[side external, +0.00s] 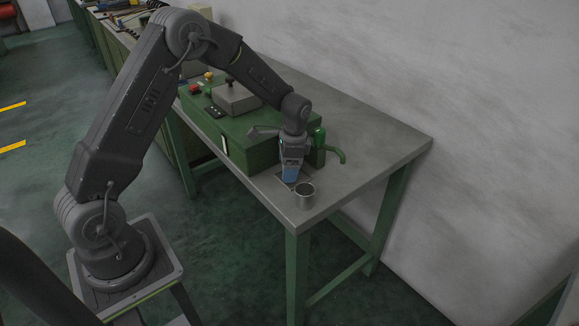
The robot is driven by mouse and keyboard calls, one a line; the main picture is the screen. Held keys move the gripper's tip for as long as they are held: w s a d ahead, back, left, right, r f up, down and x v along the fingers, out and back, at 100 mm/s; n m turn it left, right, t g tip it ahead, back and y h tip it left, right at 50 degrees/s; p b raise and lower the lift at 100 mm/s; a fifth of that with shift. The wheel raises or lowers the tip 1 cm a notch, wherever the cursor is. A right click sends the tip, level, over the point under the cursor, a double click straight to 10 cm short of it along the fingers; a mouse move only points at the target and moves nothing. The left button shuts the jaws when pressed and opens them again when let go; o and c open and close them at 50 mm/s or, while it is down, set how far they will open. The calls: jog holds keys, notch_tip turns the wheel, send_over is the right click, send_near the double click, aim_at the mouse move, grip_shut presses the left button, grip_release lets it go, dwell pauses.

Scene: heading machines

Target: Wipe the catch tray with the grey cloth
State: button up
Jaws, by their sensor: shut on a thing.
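My gripper (290,180) points down at the front of the machine on the bench, low over the catch tray (280,179). The tray is a small, flat, dark-edged shape on the bench top, mostly hidden behind my gripper.
A metal cup (304,199) stands just right of my gripper, near the bench's front edge. The grey bench top (385,145) is clear to the right.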

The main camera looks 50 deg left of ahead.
jog(key=shift+d+r, duration=0.15)
jog(key=shift+d, duration=0.05)
jog(key=c, duration=0.5)
jog(key=shift+d, duration=0.5)
jog(key=shift+c, duration=0.2)
jog(key=shift+s+d+f, duration=0.1)
jog(key=shift+d+f, duration=0.1)
jog(key=shift+d, duration=1.55)
jog(key=shift+s+d+f, duration=0.1)
jog(key=shift+d+f, duration=0.05)
jog(key=shift+d, duration=0.2)
jog(key=shift+r, duration=3.15)
jog(key=shift+r, duration=1.5)
